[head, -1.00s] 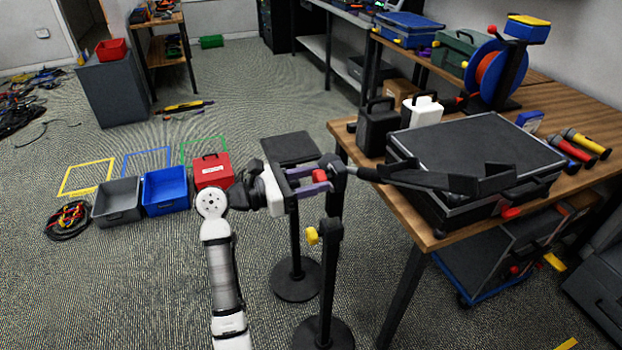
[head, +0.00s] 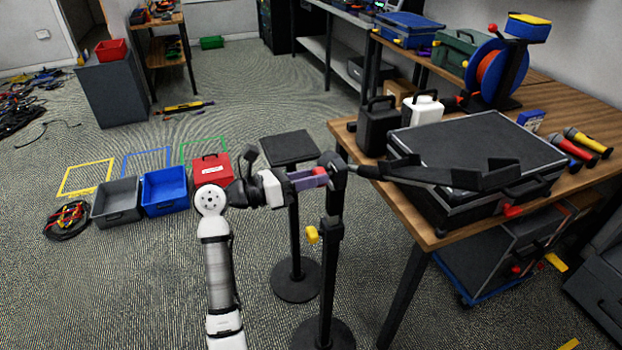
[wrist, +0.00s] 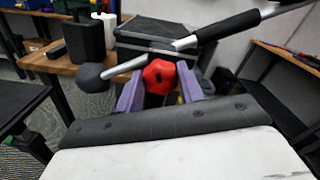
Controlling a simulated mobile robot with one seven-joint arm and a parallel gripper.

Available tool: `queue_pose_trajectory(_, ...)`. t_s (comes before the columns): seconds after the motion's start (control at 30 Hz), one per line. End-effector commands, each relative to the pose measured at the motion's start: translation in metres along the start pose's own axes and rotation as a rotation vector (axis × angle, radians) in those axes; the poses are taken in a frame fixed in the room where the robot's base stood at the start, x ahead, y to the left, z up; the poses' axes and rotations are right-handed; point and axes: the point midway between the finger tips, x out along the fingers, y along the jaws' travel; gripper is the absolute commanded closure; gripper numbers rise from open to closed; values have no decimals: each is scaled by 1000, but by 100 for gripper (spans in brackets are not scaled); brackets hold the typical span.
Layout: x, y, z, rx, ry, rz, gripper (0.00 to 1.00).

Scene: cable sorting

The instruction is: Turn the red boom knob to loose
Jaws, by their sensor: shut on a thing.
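The red boom knob (wrist: 159,76) sits at the top of a black stand (head: 331,230), where the boom (head: 425,178) crosses it. My gripper (head: 314,178) reaches the stand's head from the left. In the wrist view, the purple fingers of my gripper (wrist: 160,92) stand on either side of the lobed knob and are shut on it. In the head view only a small bit of red (head: 319,171) shows between the fingers. The knob's turn angle cannot be read.
A yellow knob (head: 312,235) sits lower on the stand. A second black stand with a flat top (head: 289,147) is just behind my gripper. The wooden table (head: 400,215) with a black case (head: 480,150) is to the right, under the boom.

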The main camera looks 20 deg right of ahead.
Motion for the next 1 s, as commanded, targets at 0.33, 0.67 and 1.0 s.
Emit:
queue_pose_trajectory(0.33, -1, 1, 1, -329, -1, 1, 85)
queue_pose_trajectory(0.67, -1, 2, 2, -643, -1, 0, 85)
queue_pose_trajectory(1.0, -1, 3, 1, -940, -1, -1, 85)
